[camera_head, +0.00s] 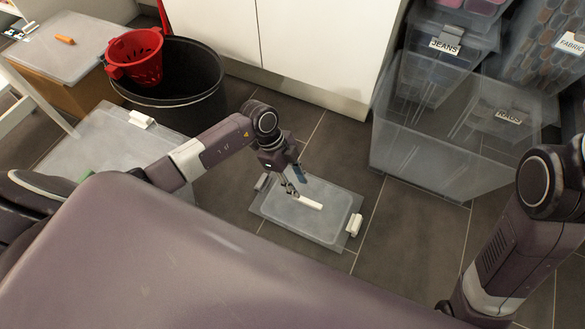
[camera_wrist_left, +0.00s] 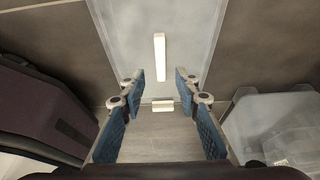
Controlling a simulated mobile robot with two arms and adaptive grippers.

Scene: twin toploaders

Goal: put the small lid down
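The small lid (camera_head: 285,212) is a clear, flat rectangle with a white bar handle (camera_head: 310,202) in its middle and clips at its ends. It appears to lie flat on the grey floor. My left gripper (camera_head: 291,187) is just above the lid, near the handle's left end. In the left wrist view, the fingers (camera_wrist_left: 161,90) are spread apart with nothing between them. The handle (camera_wrist_left: 160,56) shows beyond the fingertips, apart from them, and a white clip (camera_wrist_left: 162,105) shows between them farther below. My right gripper is not in view; only that arm shows at right.
A larger clear lid (camera_head: 100,142) lies at left, partly hidden by my arm. A black bucket (camera_head: 175,88) with a red basket (camera_head: 133,57) stands behind it. Clear bins (camera_head: 440,150) stand at right, a white cabinet (camera_head: 310,40) at the back. Bare floor surrounds the small lid.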

